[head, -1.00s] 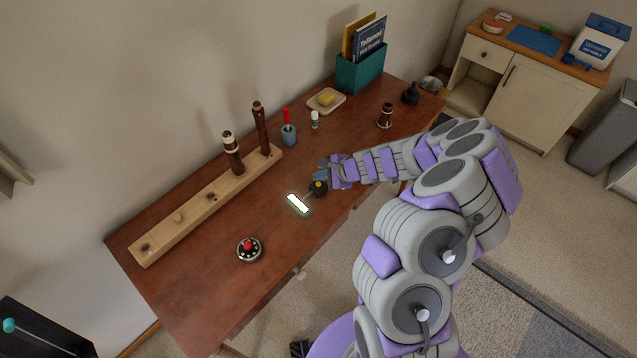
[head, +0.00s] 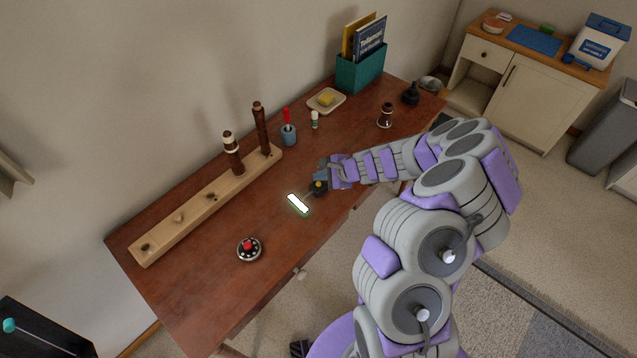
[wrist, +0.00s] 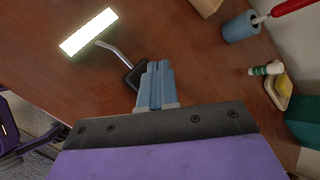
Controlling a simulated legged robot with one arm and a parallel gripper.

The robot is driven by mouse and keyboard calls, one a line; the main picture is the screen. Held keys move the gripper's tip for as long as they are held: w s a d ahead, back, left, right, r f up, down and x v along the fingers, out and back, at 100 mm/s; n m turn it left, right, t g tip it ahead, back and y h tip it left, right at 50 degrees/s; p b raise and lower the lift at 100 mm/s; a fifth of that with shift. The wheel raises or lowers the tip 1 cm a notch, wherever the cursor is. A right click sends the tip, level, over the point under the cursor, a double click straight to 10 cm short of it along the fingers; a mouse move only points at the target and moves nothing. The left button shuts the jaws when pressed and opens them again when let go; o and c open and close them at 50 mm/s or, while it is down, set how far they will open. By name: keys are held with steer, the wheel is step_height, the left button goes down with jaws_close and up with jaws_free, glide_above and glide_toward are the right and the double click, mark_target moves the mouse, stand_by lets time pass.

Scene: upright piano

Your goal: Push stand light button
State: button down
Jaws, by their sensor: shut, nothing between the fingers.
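The stand light has a lit white bar head (head: 298,204) and a dark base (head: 319,188) on the wooden table. In the wrist view, its glowing head (wrist: 88,32), bent metal neck (wrist: 115,52) and dark base (wrist: 133,76) show. My gripper (wrist: 155,68) is shut and empty, its blue fingers together. The fingertips lie at or over the right part of the base and hide it; I cannot tell whether they touch it. The button is not clearly visible. In the head view, my gripper (head: 322,175) is right beside the base.
A round dark device with a red button (head: 249,248) sits at the table's near left. A long wooden stand (head: 205,203) holds dark instrument pieces. A blue cup (head: 289,135), a white bottle (head: 314,121) and a soap dish (head: 326,101) stand behind. The table (head: 200,290) is clear at front left.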

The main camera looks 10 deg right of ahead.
steer(key=shift+f, duration=0.35)
steer(key=shift+f+b, duration=0.45)
steer(key=shift+b, duration=0.05)
stand_by(0.6)
steer(key=shift+r, duration=0.1)
steer(key=shift+r+p, duration=0.8)
steer(key=shift+r, duration=0.05)
steer(key=shift+r, duration=0.1)
steer(key=shift+r+p, duration=2.4)
steer(key=shift+r, duration=0.5)
steer(key=shift+a, duration=0.1)
